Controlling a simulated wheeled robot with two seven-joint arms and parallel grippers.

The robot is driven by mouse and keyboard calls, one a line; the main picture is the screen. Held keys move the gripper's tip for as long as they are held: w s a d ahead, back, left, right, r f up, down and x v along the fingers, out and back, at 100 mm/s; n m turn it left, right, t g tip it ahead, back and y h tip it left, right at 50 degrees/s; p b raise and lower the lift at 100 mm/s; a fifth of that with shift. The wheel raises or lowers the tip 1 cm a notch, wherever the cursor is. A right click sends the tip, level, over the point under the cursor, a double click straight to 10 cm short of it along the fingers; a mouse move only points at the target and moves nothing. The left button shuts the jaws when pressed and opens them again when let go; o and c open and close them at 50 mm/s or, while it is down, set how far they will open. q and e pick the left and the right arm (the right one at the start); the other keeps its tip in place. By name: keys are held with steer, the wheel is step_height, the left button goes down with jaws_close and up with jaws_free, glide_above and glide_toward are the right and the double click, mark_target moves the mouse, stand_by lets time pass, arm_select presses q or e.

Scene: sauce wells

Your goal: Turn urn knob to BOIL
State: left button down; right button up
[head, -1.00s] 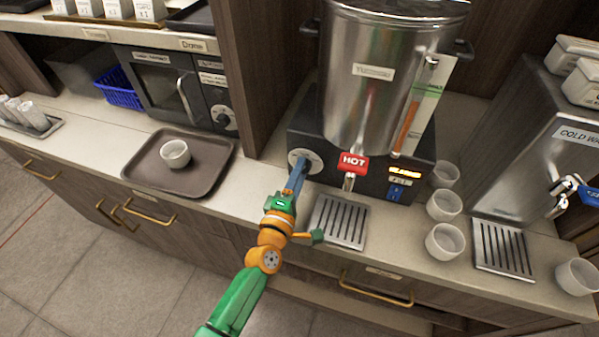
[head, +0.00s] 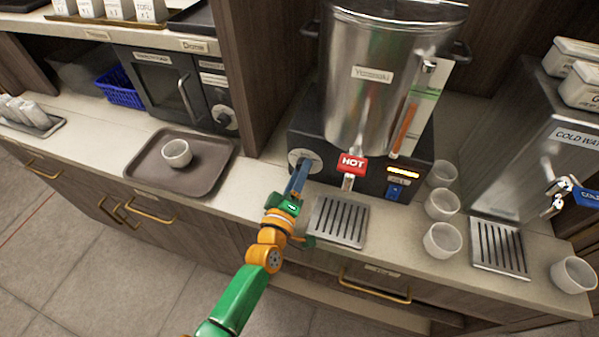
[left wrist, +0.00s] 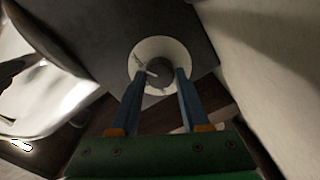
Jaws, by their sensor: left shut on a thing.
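The metal urn (head: 372,100) stands on its dark base, with a red HOT tap (head: 352,163) at the front. The urn knob, on a pale round dial (head: 296,155), sits at the left of the base's front. My left gripper (head: 304,163) reaches it from below and is shut on the knob. In the left wrist view the pale dial (left wrist: 143,50) shows around the knob (left wrist: 159,73), which lies between the two blue fingers. The dial's markings are too small to read, so I cannot tell the setting. My right gripper is not in view.
A drip grate (head: 339,222) lies in front of the urn, close to my left arm. A brown tray (head: 205,181) with a white cup (head: 177,153) is to the left. Several cups and the cold water dispenser (head: 520,150) are to the right.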

arm_select(q)
steer(key=shift+r, duration=0.2)
steer(key=c, duration=0.7)
jaws_free()
steer(key=o, duration=0.3)
steer(key=shift+w+f, duration=0.1)
steer(key=shift+f, duration=0.1)
steer(key=v, duration=0.7)
